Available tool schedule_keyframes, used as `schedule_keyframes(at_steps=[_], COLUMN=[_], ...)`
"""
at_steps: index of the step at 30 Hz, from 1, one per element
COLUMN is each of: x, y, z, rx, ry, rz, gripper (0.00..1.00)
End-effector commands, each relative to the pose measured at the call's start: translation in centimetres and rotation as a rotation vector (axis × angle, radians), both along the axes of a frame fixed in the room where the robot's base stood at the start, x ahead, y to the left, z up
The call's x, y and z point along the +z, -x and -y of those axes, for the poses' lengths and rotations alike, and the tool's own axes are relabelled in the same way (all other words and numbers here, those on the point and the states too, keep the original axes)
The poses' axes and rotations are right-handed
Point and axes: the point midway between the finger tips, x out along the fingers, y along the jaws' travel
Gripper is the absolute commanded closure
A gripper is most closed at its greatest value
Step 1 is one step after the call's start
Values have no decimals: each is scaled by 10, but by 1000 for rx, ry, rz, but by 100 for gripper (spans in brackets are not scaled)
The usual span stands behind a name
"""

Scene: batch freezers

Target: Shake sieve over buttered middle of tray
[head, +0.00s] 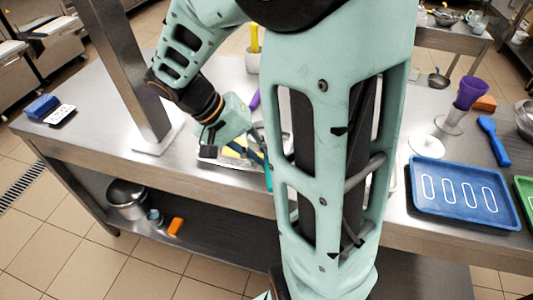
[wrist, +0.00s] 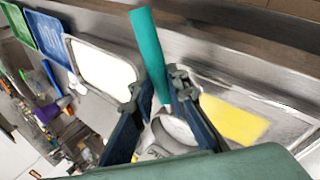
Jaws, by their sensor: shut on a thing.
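My gripper (wrist: 158,92) is shut on the teal handle of the sieve (wrist: 149,50). The handle stands up between the fingers in the wrist view. The pale round end of the sieve (wrist: 176,129) is below the fingers and partly hidden by them. The metal tray (wrist: 287,112) lies on the right in the wrist view, with a yellow buttered patch (wrist: 232,119) on it, close beside the sieve. In the head view my gripper (head: 213,150) is over the steel table by the tray (head: 217,163), which my own arm partly hides. Any powder in the sieve cannot be made out.
A metal post (head: 125,65) stands left of my gripper. A pale-filled tray (wrist: 105,68) lies beside the sieve. The table's left part is mostly clear.

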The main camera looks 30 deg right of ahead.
Motion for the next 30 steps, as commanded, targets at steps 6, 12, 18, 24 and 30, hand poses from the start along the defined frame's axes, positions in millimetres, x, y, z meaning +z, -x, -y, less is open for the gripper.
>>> schedule_keyframes(at_steps=[6, 12, 18, 24, 30], x=[-1, 0, -1, -1, 0], y=[-17, -22, -3, -9, -25], z=[17, 21, 2, 9, 25], rx=[-4, 1, 1, -4, -1], ry=[0, 0, 1, 0, 0], rz=[2, 1, 2, 2, 1], gripper=[100, 100, 100, 100, 100])
